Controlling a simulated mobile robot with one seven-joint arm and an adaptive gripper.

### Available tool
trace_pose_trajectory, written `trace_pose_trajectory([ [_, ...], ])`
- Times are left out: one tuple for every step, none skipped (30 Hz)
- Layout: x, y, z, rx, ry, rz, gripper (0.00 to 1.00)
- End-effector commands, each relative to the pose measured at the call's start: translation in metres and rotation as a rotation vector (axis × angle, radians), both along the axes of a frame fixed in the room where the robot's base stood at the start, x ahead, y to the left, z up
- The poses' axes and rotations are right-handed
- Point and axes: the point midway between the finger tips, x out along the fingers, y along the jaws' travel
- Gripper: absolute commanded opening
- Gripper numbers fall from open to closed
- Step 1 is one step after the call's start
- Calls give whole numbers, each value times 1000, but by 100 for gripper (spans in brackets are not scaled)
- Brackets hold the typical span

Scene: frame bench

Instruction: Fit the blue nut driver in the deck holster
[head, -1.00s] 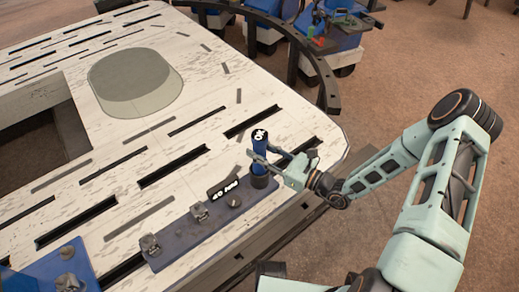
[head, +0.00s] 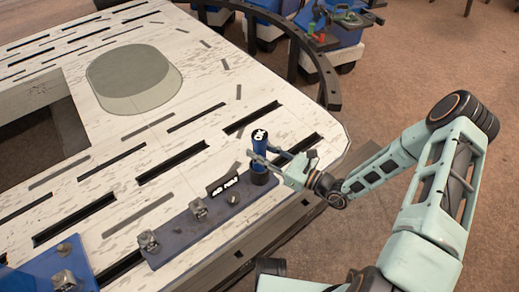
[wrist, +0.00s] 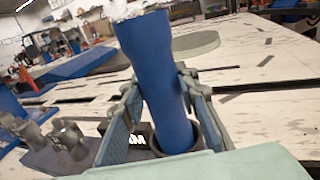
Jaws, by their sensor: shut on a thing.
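The blue nut driver (head: 259,146) stands nearly upright at the right end of the dark blue strip on the deck, its black-and-white marked top up. In the wrist view the blue driver (wrist: 158,70) leans a little. My gripper (head: 264,157) is shut on its handle, one finger on each side. The deck holster (head: 259,178) is a dark round cup directly below. In the wrist view the driver's lower part is inside the rim of the holster (wrist: 203,143). How deep it sits is hidden.
A black label plate (head: 222,184) stands beside the holster. Metal fittings (head: 149,242) and a dark knob (head: 233,199) sit on the blue strip (head: 180,247). The slotted white deck (head: 120,185) is mostly clear beyond. A dark curved rail (head: 310,65) runs behind.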

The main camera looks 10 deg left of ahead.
Motion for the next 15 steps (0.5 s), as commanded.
trace_pose_trajectory([
  [0, 1, 0, 4, -3, 0, 0],
  [0, 1, -1, 4, -3, 0, 0],
  [0, 1, -1, 4, -3, 0, 0],
  [0, 1, 0, 4, -3, 0, 31],
  [0, 1, 0, 4, -3, 0, 35],
  [0, 0, 0, 3, -3, 0, 39],
  [0, 0, -1, 3, -3, 0, 42],
  [0, 0, -1, 3, -3, 0, 46],
  [0, 0, -1, 2, -2, 0, 49],
  [0, 0, -1, 2, -2, 0, 49],
  [0, 0, -1, 1, -2, 0, 49],
  [0, 0, -1, 1, -2, 0, 49],
  [0, 0, -1, 2, -1, 0, 49],
  [0, 0, -2, 2, -1, 0, 49],
  [0, 0, -4, -3, 3, 0, 49],
])
